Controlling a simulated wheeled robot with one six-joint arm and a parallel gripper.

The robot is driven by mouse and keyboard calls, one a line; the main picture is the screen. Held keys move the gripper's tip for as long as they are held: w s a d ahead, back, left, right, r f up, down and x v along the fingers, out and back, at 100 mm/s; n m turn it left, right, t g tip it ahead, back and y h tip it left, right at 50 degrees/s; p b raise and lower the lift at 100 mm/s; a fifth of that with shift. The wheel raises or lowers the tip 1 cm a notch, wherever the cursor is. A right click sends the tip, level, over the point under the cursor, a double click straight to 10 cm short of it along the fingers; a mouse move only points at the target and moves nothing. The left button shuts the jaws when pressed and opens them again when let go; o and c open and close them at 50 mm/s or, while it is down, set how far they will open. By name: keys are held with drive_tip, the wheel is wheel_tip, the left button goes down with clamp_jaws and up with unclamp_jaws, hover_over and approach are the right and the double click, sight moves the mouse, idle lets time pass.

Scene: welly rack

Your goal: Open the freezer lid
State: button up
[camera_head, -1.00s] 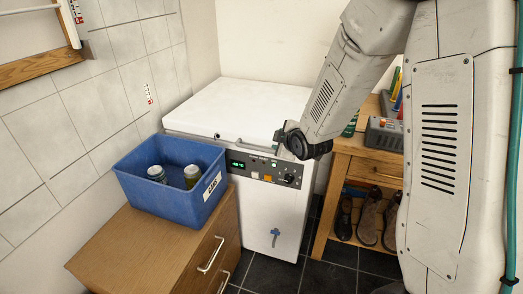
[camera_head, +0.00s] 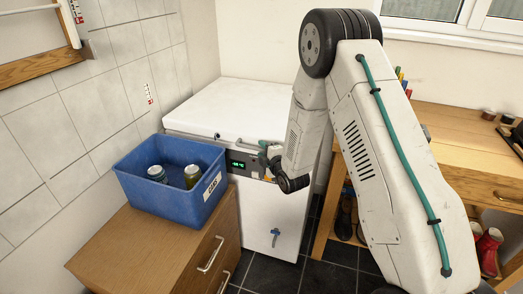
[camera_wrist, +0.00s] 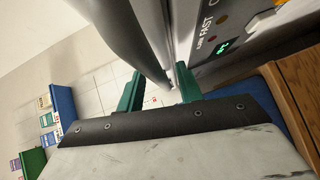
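The white chest freezer (camera_head: 268,212) stands against the back wall with its lid (camera_head: 235,105) down. A grey handle (camera_head: 236,140) runs along the lid's front edge, above the control panel. My gripper (camera_head: 264,147) is at the right part of this handle, in front of the freezer. In the wrist view, the two green fingers of my gripper (camera_wrist: 159,78) are apart. The handle (camera_wrist: 125,35) shows as a thick grey bar reaching down toward the gap between them. Contact with the fingers cannot be told. My arm hides the freezer's right front.
A blue crate (camera_head: 148,187) with two jars stands on a wooden drawer cabinet (camera_head: 150,240) at the freezer's front left. A wooden bench (camera_head: 460,125) with boots beneath is on the right. The tiled wall is close on the left. Space above the lid is clear.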

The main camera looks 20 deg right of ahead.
drive_tip(key=shift+w+a+f, duration=0.1)
drive_tip(key=shift+w+a, duration=0.05)
drive_tip(key=shift+w, duration=0.5)
